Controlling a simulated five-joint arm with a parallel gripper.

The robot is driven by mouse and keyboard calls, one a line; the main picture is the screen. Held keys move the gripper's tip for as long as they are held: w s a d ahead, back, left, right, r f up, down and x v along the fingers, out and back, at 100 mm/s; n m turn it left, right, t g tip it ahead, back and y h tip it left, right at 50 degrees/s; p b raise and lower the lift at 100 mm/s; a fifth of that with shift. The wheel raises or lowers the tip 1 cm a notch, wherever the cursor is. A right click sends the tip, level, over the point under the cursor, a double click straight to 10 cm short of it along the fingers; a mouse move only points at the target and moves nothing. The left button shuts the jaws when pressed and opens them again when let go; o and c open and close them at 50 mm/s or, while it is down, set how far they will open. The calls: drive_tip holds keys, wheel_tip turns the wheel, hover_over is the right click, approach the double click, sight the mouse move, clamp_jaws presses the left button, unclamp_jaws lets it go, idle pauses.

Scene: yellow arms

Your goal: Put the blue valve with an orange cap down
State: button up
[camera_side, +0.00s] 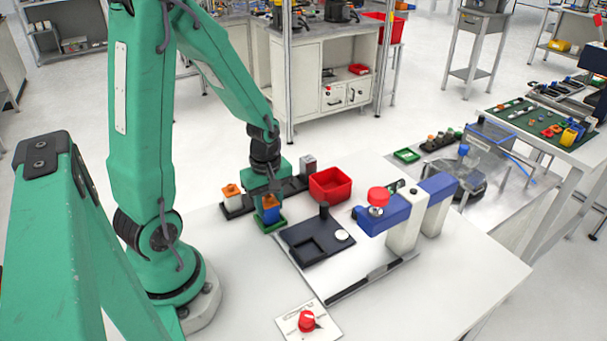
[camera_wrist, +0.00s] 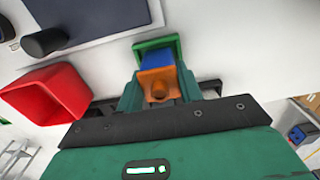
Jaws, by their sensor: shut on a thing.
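The blue valve with an orange cap (camera_side: 270,214) is upright at the small green tray (camera_side: 268,228) in the side view. In the wrist view the orange cap (camera_wrist: 158,90) faces the camera, with the blue body (camera_wrist: 157,61) beyond it and the green tray's rim (camera_wrist: 156,43) behind that. My gripper (camera_side: 268,199) is shut on the valve from above, with fingers on both sides of it in the wrist view (camera_wrist: 158,95). The valve's base is within the tray's outline. I cannot tell whether it touches the tray's floor.
A white valve with an orange cap (camera_side: 232,198) stands in a dark tray just left. A red bin (camera_side: 331,185) stands to the right. A dark fixture plate (camera_side: 318,247) and a blue-and-white press (camera_side: 404,231) lie further right. A red button (camera_side: 307,320) is near the front.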

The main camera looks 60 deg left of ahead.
drive_tip(key=shift+f, duration=0.15)
drive_tip(key=o, duration=1.1)
drive_tip(key=shift+r, duration=0.2)
wheel_tip(320, 180, up, 12)
idle(0.5)
